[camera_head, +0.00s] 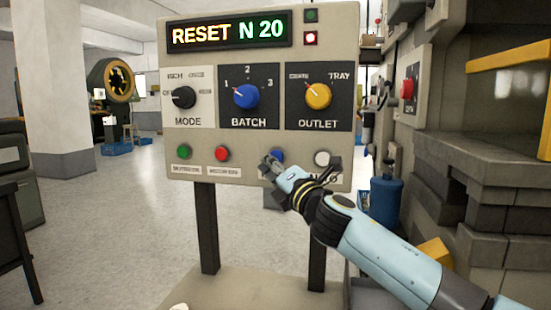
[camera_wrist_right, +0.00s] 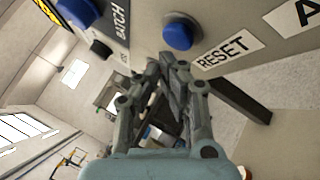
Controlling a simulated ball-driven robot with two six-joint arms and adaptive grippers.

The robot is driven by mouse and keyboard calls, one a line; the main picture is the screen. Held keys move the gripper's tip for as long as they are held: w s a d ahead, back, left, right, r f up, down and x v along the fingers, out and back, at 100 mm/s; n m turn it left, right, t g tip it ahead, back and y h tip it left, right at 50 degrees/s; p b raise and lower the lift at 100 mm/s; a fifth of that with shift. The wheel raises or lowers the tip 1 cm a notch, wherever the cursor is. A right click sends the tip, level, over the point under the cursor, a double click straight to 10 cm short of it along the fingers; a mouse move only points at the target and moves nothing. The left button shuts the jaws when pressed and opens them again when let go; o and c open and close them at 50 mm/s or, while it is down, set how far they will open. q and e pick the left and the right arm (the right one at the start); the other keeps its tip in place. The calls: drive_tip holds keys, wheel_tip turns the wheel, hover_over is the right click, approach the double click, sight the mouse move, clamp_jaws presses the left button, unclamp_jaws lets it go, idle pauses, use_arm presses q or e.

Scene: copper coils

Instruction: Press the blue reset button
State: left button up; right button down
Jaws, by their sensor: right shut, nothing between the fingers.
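The blue reset button (camera_head: 277,155) is in the lower row of the control panel (camera_head: 270,75), partly hidden behind my right gripper in the head view. In the right wrist view the blue button (camera_wrist_right: 178,33) stands out of the panel beside a label reading RESET (camera_wrist_right: 224,51). My right gripper (camera_head: 268,164) is shut and empty, just in front of the panel. In the wrist view its fingertips (camera_wrist_right: 168,62) are close below the button; I cannot tell whether they touch it. My left gripper is not in view.
Green (camera_head: 183,151), red (camera_head: 222,153) and white (camera_head: 322,159) buttons share the row. Above are the black MODE knob (camera_head: 183,97), blue BATCH knob (camera_head: 246,96) and yellow OUTLET knob (camera_head: 318,96). A red lamp (camera_head: 310,38) is lit. A blue bottle (camera_head: 385,197) stands right of the panel.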

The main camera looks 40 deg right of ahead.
drive_tip(key=shift+w+d, duration=0.15)
idle(0.5)
drive_tip(key=shift+w+d, duration=0.15)
drive_tip(key=shift+d, duration=0.05)
drive_tip(key=shift+w+d, duration=0.3)
drive_tip(key=shift+d, duration=0.05)
idle(0.9)
drive_tip(key=shift+a, duration=0.1)
drive_tip(key=shift+s+a, duration=0.6)
drive_tip(key=s+a+p, duration=0.1)
drive_tip(key=s+a, duration=0.2)
drive_tip(key=shift+s+a, duration=0.1)
drive_tip(key=shift+a, duration=0.3)
idle(0.3)
idle(0.8)
